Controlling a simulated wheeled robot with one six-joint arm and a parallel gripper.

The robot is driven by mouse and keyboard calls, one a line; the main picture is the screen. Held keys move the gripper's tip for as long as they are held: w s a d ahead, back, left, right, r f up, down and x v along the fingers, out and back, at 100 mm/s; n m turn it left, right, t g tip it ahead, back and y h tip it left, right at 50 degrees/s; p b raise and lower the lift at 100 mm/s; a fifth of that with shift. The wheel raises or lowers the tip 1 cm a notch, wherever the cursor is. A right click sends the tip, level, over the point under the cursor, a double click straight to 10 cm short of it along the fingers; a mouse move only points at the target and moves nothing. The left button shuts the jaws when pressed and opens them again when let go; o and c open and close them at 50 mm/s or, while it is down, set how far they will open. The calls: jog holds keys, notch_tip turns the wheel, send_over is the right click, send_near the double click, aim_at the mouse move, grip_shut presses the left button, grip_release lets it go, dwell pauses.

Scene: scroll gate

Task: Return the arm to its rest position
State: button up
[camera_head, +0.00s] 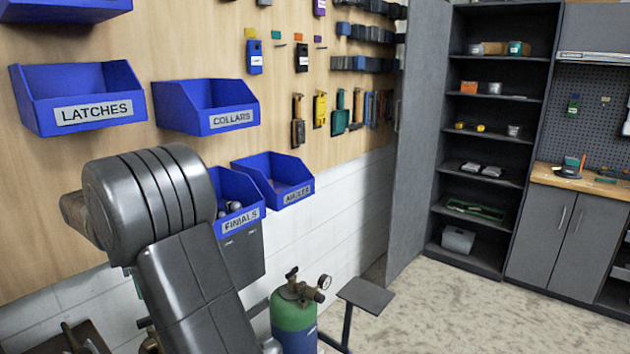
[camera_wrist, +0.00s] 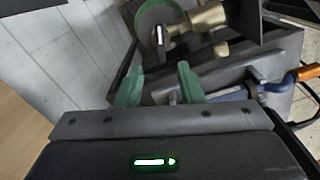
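My gripper (camera_wrist: 158,86) shows in the wrist view with its two green fingers apart and nothing between them. It hangs over or near a dark grey box-like stand (camera_wrist: 268,60). My arm's dark links stand in the left part of the head view, in front of the blue bins. The gripper itself is not visible in the head view.
Blue bins are on the wooden wall: LATCHES (camera_head: 78,97), COLLARS (camera_head: 207,106), FINIALS (camera_head: 240,206) and another (camera_head: 285,182). A green gas cylinder (camera_head: 294,314) stands by a small stand (camera_head: 366,296). A brass-coloured fitting (camera_wrist: 208,18) and a blue clamp (camera_wrist: 280,86) are near the gripper. Floor at right is clear.

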notch_tip(320, 180, down, 9)
jog(key=shift+r+p, duration=0.15)
jog(key=shift+p, duration=0.3)
jog(key=shift+f, duration=0.35)
jog(key=m, duration=0.5)
jog(key=shift+m, duration=2.3)
